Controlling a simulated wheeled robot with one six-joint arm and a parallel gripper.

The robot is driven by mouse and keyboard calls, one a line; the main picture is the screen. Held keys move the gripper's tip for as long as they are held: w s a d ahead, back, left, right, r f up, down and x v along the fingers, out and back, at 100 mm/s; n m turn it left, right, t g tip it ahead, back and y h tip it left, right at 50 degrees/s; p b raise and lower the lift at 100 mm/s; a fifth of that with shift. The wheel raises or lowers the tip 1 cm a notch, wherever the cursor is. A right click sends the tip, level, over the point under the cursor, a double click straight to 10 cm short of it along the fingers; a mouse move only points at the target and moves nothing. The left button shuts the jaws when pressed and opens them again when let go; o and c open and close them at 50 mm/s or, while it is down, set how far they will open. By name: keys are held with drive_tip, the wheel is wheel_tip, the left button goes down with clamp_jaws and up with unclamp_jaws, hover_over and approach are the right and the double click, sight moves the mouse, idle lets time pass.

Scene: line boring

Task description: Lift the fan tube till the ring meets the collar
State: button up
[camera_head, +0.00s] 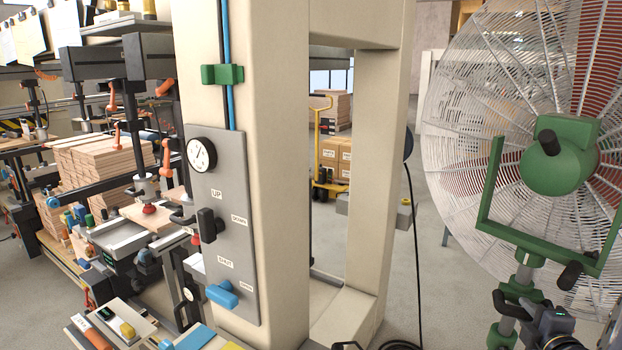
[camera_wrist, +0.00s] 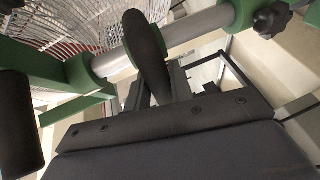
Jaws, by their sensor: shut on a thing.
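The grey fan tube (camera_head: 523,275) stands below the fan's green yoke at the right of the head view. It also crosses the top of the wrist view (camera_wrist: 205,25). A green collar (camera_wrist: 246,11) with a black star knob (camera_wrist: 271,18) surrounds it at one end, with bare tube between it and a green fitting (camera_wrist: 84,72) on the yoke side. I cannot tell which green part is the ring. A black handle (camera_wrist: 146,48) sticks out from the tube. My gripper (camera_wrist: 170,88) is shut on this handle; it shows partly in the head view (camera_head: 537,317).
The large fan cage (camera_head: 490,100) and green yoke (camera_head: 485,230) stand close above my gripper. Another black grip (camera_wrist: 18,125) is at the wrist view's left. A beige machine frame (camera_head: 270,150) with a control panel (camera_head: 220,220) stands left; floor between is mostly clear, with a black cable (camera_head: 415,240).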

sight(527, 263)
clamp_jaws()
drive_tip(key=shift+r+p, duration=1.4)
drive_tip(key=shift+r, duration=0.8)
drive_tip(key=shift+r+p, duration=1.45)
drive_tip(key=shift+r, duration=0.45)
drive_tip(key=shift+r+p, duration=0.75)
drive_tip(key=shift+r, duration=0.2)
drive_tip(key=shift+o, duration=1.7)
unclamp_jaws()
drive_tip(key=shift+r, duration=0.1)
drive_tip(key=o, duration=0.4)
drive_tip(key=shift+f, duration=0.2)
drive_tip(key=shift+o, duration=0.2)
